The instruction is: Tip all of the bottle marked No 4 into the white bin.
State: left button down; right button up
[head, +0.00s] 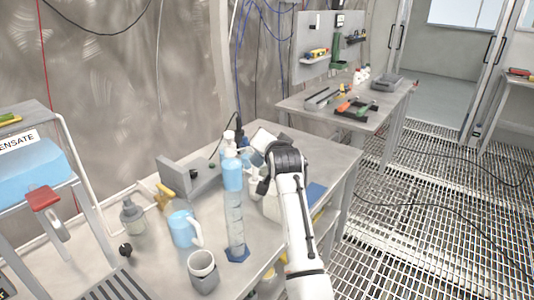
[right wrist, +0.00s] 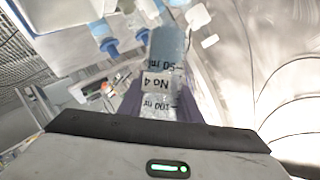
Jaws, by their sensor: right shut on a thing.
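The bottle marked No 4 (right wrist: 157,82) is between the fingers of my right gripper (right wrist: 160,100) in the right wrist view. Its label and its 50 ml and 100 ml marks appear upside down; its upper part in the picture is blue-grey. In the head view my right gripper (head: 264,160) is over the bench, and a pale tilted object (head: 262,139) at it is probably this bottle, largely hidden. A whitish container, probably the white bin (head: 270,207), stands below the gripper, partly hidden by my arm. I cannot see any flow. My left gripper is not in view.
Bare bench top (head: 325,160) lies right of the gripper.

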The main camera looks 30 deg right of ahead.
jog(key=shift+w+f+m+t+b, duration=0.15)
jog(key=shift+m+t+b, duration=0.35)
jog(key=shift+m, duration=0.4)
jog(key=shift+a+f, duration=0.1)
jog(key=shift+f+m+t+y+b, duration=0.3)
jog(key=shift+f+m+t+b, duration=0.15)
jog(key=shift+m+b, duration=0.4)
jog(key=shift+r, duration=0.1)
